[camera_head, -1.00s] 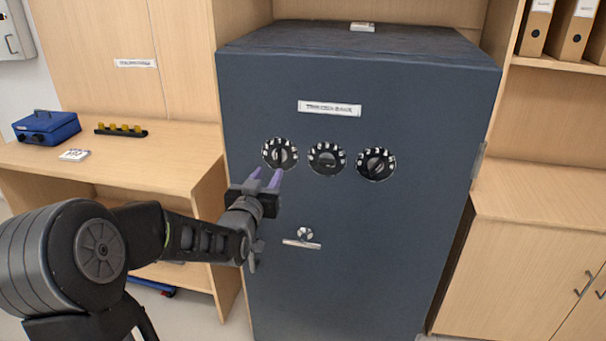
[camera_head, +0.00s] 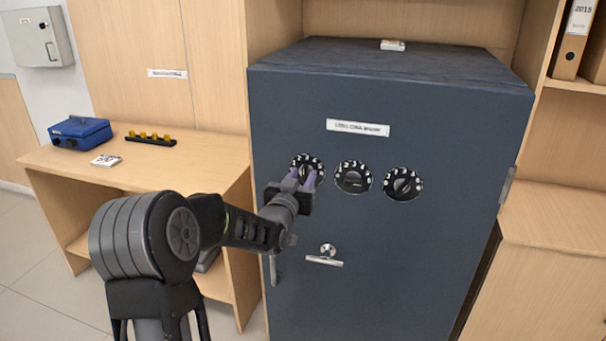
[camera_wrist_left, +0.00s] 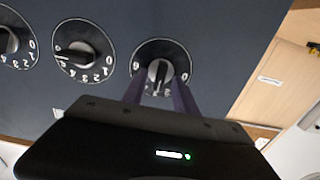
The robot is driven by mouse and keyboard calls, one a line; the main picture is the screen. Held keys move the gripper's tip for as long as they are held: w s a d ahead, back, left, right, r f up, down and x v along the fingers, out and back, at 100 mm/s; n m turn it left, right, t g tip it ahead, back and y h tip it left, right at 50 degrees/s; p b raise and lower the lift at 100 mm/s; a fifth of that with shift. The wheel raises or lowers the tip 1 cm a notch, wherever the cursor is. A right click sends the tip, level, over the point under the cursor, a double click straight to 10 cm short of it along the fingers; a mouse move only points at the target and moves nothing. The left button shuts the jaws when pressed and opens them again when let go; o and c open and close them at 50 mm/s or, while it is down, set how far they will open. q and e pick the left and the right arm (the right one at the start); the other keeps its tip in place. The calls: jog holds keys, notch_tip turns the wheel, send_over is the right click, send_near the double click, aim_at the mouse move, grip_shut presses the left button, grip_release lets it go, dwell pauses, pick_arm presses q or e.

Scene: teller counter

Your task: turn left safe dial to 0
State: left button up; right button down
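A dark blue-grey safe (camera_head: 390,260) carries a row of three black dials with white numbers. The left dial (camera_head: 307,160) is partly hidden by my left gripper (camera_head: 302,177). In the left wrist view, upside down, the left dial (camera_wrist_left: 178,52) is the rightmost one. My left gripper (camera_wrist_left: 157,90) is open there, its two purple fingers apart on either side of the dial's knob, with gaps beside the knob. The middle dial (camera_head: 353,177) and right dial (camera_head: 402,184) are clear of it. My right gripper is not in view.
A metal handle (camera_head: 324,258) sits below the dials. A wooden desk (camera_head: 200,160) at the left holds a blue cash box (camera_head: 80,133) and a black stamp rack (camera_head: 150,139). A wooden cabinet (camera_head: 550,270) stands at the right.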

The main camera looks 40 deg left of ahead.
pick_arm(q)
jog(key=shift+w+a, duration=0.15)
jog(key=shift+w, duration=0.25)
jog(key=shift+c, duration=0.5)
grip_shut()
